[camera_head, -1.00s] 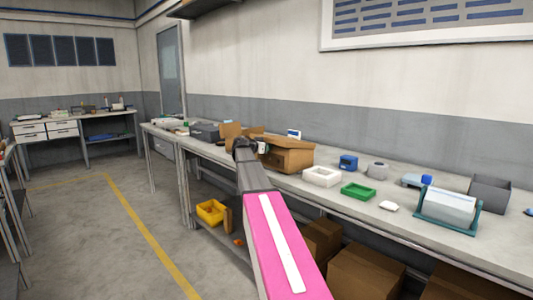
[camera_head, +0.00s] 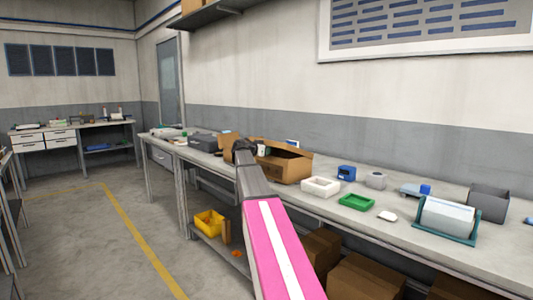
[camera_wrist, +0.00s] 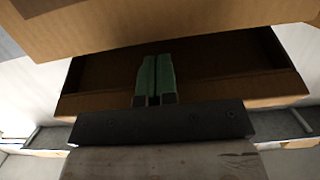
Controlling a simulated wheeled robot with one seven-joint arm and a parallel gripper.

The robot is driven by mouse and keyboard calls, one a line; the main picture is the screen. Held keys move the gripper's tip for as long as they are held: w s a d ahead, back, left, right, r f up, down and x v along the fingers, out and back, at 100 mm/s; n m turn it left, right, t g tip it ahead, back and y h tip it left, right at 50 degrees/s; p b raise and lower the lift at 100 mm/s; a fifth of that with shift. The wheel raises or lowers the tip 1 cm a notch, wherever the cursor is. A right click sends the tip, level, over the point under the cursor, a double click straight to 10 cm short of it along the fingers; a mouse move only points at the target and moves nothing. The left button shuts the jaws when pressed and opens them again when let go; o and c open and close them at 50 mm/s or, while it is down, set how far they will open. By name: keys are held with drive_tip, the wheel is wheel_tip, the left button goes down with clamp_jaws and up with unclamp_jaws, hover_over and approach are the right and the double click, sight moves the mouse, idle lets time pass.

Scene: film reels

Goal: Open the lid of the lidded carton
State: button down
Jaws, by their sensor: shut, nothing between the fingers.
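The lidded carton (camera_head: 290,169) is a brown cardboard box on the long bench, with a dark opening showing at its top in the head view. In the wrist view a broad cardboard panel, which looks like its lid (camera_wrist: 190,22), crosses the top of the picture. Below the panel, the carton's dark inside (camera_wrist: 215,68) shows. My gripper (camera_wrist: 157,60) has its greenish fingers together and empty, pointing at the gap between panel and carton. In the head view my gripper's end is at the carton's left and partly hides it. Whether the fingers touch the panel cannot be told.
A white tray (camera_head: 320,187), a green tray (camera_head: 356,202) and a blue box (camera_head: 346,173) stand right of the carton. A grey bin (camera_head: 203,142) is on its left. A yellow bin (camera_head: 209,221) sits on the lower shelf. The floor left of the bench is clear.

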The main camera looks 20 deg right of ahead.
drive_tip(key=shift+w+d+r, duration=0.15)
drive_tip(key=shift+d+r, duration=0.3)
drive_tip(key=shift+r, duration=0.3)
drive_tip(key=shift+w+d+r, duration=0.2)
drive_tip(key=shift+d+r, duration=0.3)
drive_tip(key=shift+r, duration=0.2)
drive_tip(key=shift+w+d+r, duration=0.15)
drive_tip(key=shift+d+r, duration=0.3)
drive_tip(key=shift+r, duration=0.3)
drive_tip(key=shift+w+d+r, duration=0.25)
drive_tip(key=shift+d+r, duration=0.35)
drive_tip(key=shift+d, duration=0.05)
drive_tip(key=shift+w+d+r, duration=0.3)
drive_tip(key=shift+d+r, duration=0.25)
drive_tip(key=shift+d, duration=0.15)
drive_tip(key=shift+w+d+r, duration=0.25)
drive_tip(key=shift+d+r, duration=0.35)
drive_tip(key=shift+d, duration=0.15)
drive_tip(key=shift+w+d+r, duration=0.25)
drive_tip(key=shift+d+r, duration=0.1)
drive_tip(key=shift+d, duration=0.4)
drive_tip(key=shift+w+d+r, duration=0.3)
drive_tip(key=shift+d, duration=0.4)
drive_tip(key=shift+w+d+r, duration=0.25)
drive_tip(key=shift+d+r, duration=0.1)
drive_tip(key=shift+d, duration=0.55)
